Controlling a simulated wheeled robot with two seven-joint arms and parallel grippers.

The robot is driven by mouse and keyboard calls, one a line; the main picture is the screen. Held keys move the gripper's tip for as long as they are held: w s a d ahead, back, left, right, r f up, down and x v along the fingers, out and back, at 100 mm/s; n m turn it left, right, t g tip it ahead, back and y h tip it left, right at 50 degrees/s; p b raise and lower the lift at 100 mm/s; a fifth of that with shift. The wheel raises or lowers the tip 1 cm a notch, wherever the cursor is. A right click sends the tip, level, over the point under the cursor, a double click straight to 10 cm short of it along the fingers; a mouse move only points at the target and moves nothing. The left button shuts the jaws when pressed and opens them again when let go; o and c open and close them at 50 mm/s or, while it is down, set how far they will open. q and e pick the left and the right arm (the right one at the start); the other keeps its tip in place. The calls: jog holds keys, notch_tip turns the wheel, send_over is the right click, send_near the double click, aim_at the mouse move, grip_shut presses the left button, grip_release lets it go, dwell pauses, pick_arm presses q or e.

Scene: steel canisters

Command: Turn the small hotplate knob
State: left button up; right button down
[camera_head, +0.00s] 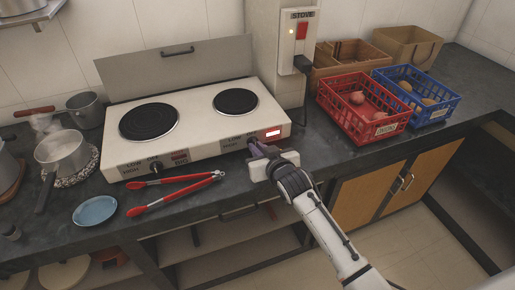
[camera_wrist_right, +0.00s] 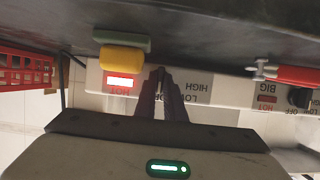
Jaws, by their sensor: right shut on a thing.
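The white two-burner hotplate (camera_head: 195,125) stands on the dark counter, with a large burner (camera_head: 149,121) on the left and a small burner (camera_head: 236,101) on the right. My right gripper (camera_head: 257,149) is at the right part of its front panel, where the small knob sits. Its fingers (camera_wrist_right: 161,82) are shut on the small knob, which they almost wholly hide. The HOT light (camera_head: 273,133) beside them glows; it also shows lit in the right wrist view (camera_wrist_right: 121,82). The big knob (camera_head: 156,166) is free. My left gripper is not in view.
Red tongs (camera_head: 175,190) and a blue plate (camera_head: 95,210) lie in front of the hotplate. Pots (camera_head: 63,153) stand at left. Red (camera_head: 350,123) and blue (camera_head: 440,108) crates stand at right. A yellow-and-green block (camera_wrist_right: 122,60) lies near my fingers in the wrist view.

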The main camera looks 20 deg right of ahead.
jog(key=c, duration=1.8)
grip_release()
jog(key=shift+c, duration=0.2)
jog(key=v, duration=1)
jog(key=shift+s+r, duration=0.1)
jog(key=shift+s, duration=0.05)
jog(key=s, duration=0.8)
jog(key=shift+d, duration=0.2)
